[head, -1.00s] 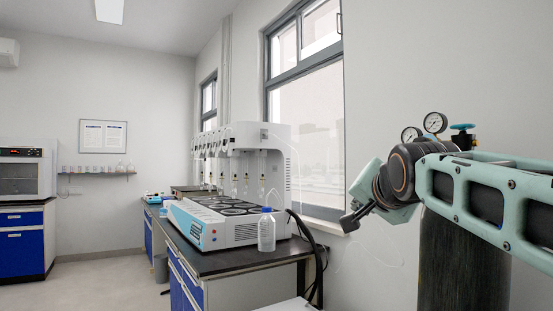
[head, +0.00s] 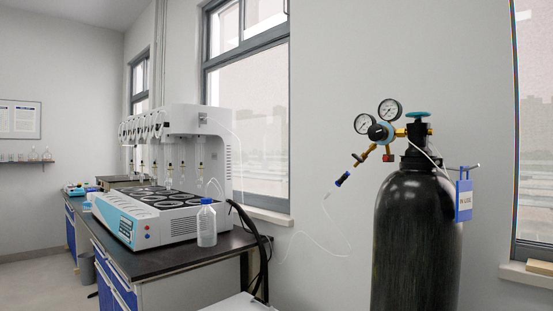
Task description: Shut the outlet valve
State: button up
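A black gas cylinder (head: 415,240) stands at the right in the head view, with a teal handwheel (head: 417,114) on its top valve. A regulator (head: 380,132) with two round gauges, a left gauge (head: 364,124) and an upper gauge (head: 390,109), is fitted beside that valve. My gripper is out of view.
A dark-topped bench (head: 150,264) at the left carries a white and blue distiller (head: 150,215) and a clear bottle with a blue cap (head: 206,224). Black hoses (head: 262,250) hang off the bench's right end. A blue tag (head: 464,195) hangs on the cylinder's right side.

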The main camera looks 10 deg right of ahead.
aim_at(359, 158)
jog(key=i+z, duration=0.1)
jog(key=z, duration=0.95)
jog(key=j, duration=0.1)
